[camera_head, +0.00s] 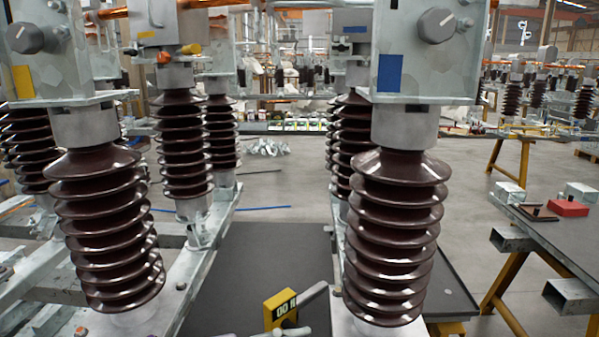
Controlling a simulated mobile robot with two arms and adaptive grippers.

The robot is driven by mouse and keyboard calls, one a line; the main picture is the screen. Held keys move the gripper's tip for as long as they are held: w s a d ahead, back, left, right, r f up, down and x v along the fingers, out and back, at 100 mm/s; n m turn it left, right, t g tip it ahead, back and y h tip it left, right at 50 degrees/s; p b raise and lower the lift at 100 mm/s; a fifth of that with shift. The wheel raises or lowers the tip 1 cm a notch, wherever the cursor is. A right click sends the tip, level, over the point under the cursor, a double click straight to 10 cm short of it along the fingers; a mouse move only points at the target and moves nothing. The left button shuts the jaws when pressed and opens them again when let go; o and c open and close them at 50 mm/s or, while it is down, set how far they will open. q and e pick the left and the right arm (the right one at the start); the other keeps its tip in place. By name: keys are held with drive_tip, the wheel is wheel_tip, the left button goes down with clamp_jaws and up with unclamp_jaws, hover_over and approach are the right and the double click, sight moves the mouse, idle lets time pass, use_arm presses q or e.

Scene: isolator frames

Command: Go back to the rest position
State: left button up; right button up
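Neither of my grippers shows in the head view. Two large brown ribbed insulators stand close in front, a left one (103,225) and a right one (398,235). Each carries a grey metal housing, one at the left (45,45) with a yellow patch and one at the right (425,45) with a blue patch. A small yellow block (280,309) with dark markings sits low in the middle, with grey rod-like parts beside it. The bottom edge cuts off what lies below it.
More insulators on metal frames (183,145) stand behind at the left. A dark flat surface (262,262) lies between the front insulators. At the right is a grey table (560,235) with a red block (568,208) and metal parts. Open floor (470,170) shows between them.

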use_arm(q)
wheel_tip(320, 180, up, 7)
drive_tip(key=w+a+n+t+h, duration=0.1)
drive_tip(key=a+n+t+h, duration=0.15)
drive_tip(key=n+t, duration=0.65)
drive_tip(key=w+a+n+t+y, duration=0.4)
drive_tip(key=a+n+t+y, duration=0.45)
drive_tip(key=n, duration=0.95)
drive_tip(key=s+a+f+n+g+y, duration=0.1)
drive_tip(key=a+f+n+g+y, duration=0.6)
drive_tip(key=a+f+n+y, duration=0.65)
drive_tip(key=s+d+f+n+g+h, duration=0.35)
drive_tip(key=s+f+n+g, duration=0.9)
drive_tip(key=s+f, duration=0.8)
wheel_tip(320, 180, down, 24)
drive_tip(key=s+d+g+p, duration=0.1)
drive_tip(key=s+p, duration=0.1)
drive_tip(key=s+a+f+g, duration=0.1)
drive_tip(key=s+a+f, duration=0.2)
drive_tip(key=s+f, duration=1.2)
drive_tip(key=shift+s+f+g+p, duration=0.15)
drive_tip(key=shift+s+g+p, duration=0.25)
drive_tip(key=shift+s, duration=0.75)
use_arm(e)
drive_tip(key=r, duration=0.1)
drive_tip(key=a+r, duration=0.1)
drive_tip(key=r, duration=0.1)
